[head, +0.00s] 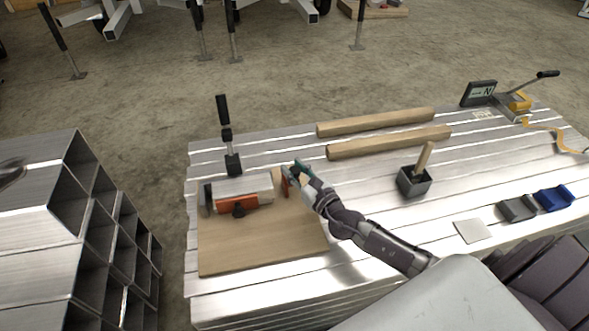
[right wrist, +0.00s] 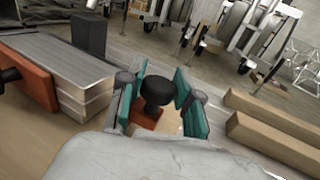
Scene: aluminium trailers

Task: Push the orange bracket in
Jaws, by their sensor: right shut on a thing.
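An orange bracket (head: 285,187) stands at the right end of a pale block on the wooden board (head: 262,252). It also shows in the right wrist view (right wrist: 146,119), below its black knob (right wrist: 158,88). My right gripper (head: 296,172) is shut on this knob, with a teal finger on each side of it in the wrist view. The fingers hide much of the bracket in the head view. A second orange bracket (head: 238,202) with a black knob lies along the block's front side. It is at the left in the wrist view (right wrist: 28,78). My left gripper is not in view.
Two wooden bars (head: 390,142) lie behind my right gripper. A black clamp (head: 233,163) stands upright behind the board. A dark box with a wooden-handled tool (head: 413,182) stands to the right. Aluminium tubes (head: 85,185) are stacked at the left, beyond a gap.

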